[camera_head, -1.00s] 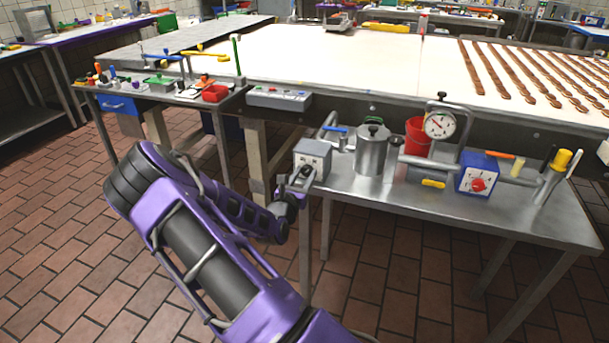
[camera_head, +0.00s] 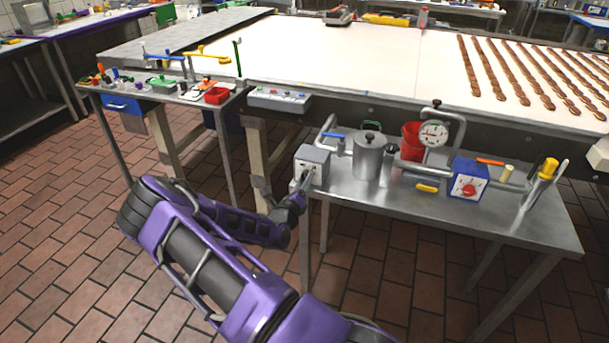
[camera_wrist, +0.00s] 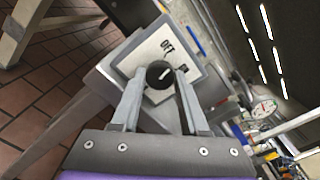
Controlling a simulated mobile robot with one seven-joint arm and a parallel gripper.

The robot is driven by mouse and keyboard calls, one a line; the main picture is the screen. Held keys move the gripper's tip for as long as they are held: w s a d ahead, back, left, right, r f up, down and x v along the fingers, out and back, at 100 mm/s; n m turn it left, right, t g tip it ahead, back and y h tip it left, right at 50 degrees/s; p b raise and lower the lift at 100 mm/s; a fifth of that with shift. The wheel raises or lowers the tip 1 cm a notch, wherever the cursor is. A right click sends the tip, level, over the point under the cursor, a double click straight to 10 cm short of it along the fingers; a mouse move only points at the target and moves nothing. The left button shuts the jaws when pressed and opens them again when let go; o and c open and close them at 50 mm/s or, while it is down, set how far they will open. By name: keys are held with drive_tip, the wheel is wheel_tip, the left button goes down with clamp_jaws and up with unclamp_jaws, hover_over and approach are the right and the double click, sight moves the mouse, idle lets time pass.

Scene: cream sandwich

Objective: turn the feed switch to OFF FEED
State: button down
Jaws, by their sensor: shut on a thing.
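The feed switch is a grey box (camera_head: 313,155) at the left end of the steel side table in the head view. In the wrist view its pale face plate (camera_wrist: 150,52) carries a round black knob (camera_wrist: 158,73) with a white mark. The word OFF is printed on the plate above the knob; a second label to the right is partly hidden. My gripper (camera_wrist: 158,82) has one finger on each side of the knob and is shut on it. In the head view my gripper (camera_head: 303,181) is small at the box's front.
The steel table (camera_head: 450,215) also holds a metal pot (camera_head: 368,157), a red bucket (camera_head: 412,142), a pressure gauge (camera_head: 434,133) and a blue box with a red knob (camera_head: 467,183). A conveyor (camera_head: 350,60) runs behind. Tiled floor in front is open.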

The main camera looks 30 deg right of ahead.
drive_tip(key=shift+n+p, duration=0.55)
drive_tip(key=shift+n, duration=1.65)
drive_tip(key=shift+s, duration=0.1)
drive_tip(key=shift+c, duration=2.1)
unclamp_jaws()
drive_tip(key=v, duration=1.7)
drive_tip(key=shift+s+a, duration=0.1)
drive_tip(key=shift+a, duration=0.05)
